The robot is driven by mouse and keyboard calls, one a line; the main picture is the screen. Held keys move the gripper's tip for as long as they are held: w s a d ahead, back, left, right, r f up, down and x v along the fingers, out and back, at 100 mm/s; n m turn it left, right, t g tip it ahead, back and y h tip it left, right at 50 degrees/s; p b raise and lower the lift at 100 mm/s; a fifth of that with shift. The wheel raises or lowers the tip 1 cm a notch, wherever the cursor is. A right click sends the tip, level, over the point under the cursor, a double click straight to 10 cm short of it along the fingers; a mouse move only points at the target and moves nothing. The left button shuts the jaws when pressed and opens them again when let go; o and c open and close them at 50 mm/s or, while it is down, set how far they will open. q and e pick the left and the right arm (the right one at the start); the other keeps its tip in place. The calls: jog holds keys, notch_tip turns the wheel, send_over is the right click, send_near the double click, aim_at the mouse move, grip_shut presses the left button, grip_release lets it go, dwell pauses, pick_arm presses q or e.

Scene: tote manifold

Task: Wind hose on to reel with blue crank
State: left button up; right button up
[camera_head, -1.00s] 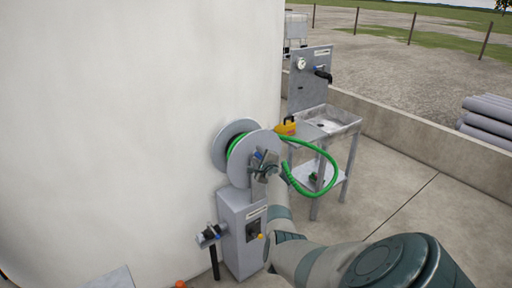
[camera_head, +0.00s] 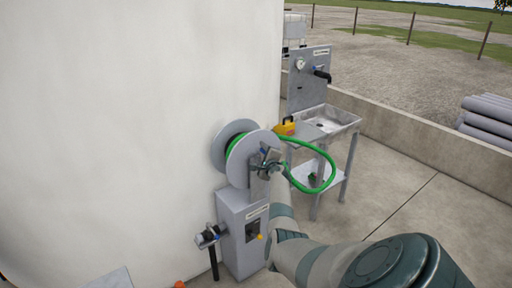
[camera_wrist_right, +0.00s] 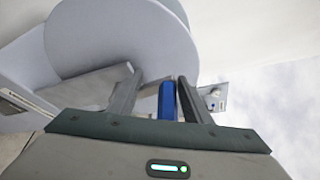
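The grey hose reel (camera_head: 238,163) stands by the white wall on a grey pedestal (camera_head: 238,215). Green hose (camera_head: 332,170) shows between its flanges and hangs in a loop to the right. My right gripper (camera_head: 266,160) is at the front flange, at the blue crank handle (camera_head: 264,151). In the right wrist view, the blue handle (camera_wrist_right: 167,101) lies between the fingers of my right gripper (camera_wrist_right: 161,90), close to the right finger, with a gap to the left finger. The gripper hides much of the crank. My left gripper is not in view.
A metal sink stand (camera_head: 340,118) with a yellow item (camera_head: 285,127) on it is behind the reel to the right. A black-handled valve (camera_head: 209,237) sticks out left of the pedestal. A low concrete wall (camera_head: 430,146) and grey pipes (camera_head: 487,124) are at the right. The floor between is open.

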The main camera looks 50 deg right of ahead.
jog(key=shift+s+d+f, duration=0.2)
jog(key=shift+s+f, duration=0.1)
jog(key=shift+f, duration=0.15)
jog(key=shift+a+f, duration=0.2)
jog(key=shift+a, duration=0.35)
jog(key=shift+w, duration=0.1)
jog(key=shift+s+a+r+p, duration=0.1)
jog(key=shift+s+a+p, duration=0.1)
jog(key=shift+p, duration=0.5)
jog(key=shift+s+r+p, duration=0.35)
jog(key=shift+s+p, duration=0.3)
jog(key=shift+p, duration=0.1)
jog(key=d+r+p+v, duration=0.1)
jog(key=p+v, duration=0.3)
jog(key=v, duration=0.4)
jog(key=s+d+r+p+v, duration=0.1)
jog(key=r+p+v, duration=0.1)
jog(key=v, duration=0.7)
jog(key=shift+s+d+p, duration=0.15)
jog(key=shift+s+p, duration=0.05)
jog(key=shift+p, duration=0.65)
